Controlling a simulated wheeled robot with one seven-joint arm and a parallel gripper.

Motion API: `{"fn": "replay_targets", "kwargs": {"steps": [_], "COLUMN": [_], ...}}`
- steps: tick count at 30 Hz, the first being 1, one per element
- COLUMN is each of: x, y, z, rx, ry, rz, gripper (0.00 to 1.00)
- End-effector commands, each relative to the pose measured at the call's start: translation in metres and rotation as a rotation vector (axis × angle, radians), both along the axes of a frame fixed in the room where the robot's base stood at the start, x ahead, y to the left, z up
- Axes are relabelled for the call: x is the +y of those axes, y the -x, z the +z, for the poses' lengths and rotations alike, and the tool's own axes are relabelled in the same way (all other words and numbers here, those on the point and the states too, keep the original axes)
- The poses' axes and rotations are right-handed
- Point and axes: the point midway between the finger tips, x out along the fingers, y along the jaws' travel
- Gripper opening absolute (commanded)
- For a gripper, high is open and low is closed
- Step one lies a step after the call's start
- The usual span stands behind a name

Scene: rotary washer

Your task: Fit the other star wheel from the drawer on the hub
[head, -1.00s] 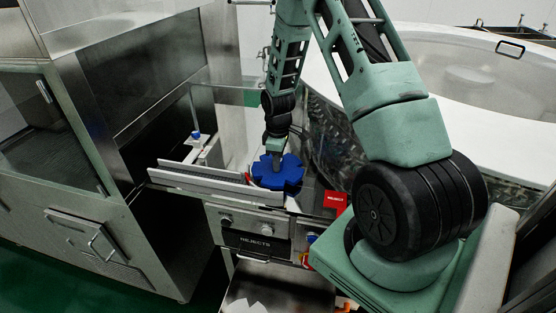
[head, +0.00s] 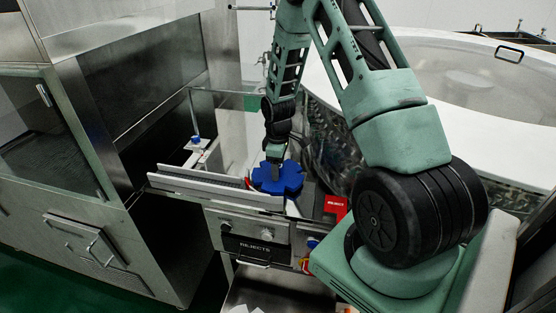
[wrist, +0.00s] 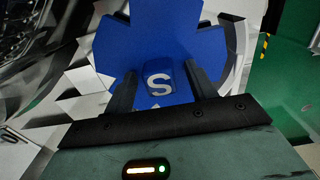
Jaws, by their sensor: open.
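In the head view my gripper (head: 274,172) is over the wheel. The hub is hidden, and I cannot tell how the wheel sits on it. The open drawer (head: 275,292) is below the bench, mostly cut off.
Grey conveyor rails (head: 220,190) run left from the wheel. A red REJECT box (head: 336,206) stands close on its right. A REJECTS panel (head: 255,247) is below. A steel cabinet (head: 85,180) is at left, and a large round bowl (head: 470,85) at right.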

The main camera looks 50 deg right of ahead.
Motion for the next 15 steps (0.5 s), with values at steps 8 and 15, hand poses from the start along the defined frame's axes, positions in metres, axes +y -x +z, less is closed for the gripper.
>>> {"fn": "replay_targets", "kwargs": {"steps": [8, 15], "x": [-0.001, -0.001], "y": [-0.001, -0.002], "z": [0.031, 0.085], "rx": [-0.006, -0.008], "ry": [0.003, 0.004], "rz": [-0.001, -0.001], "gripper": [0.56, 0.56]}}
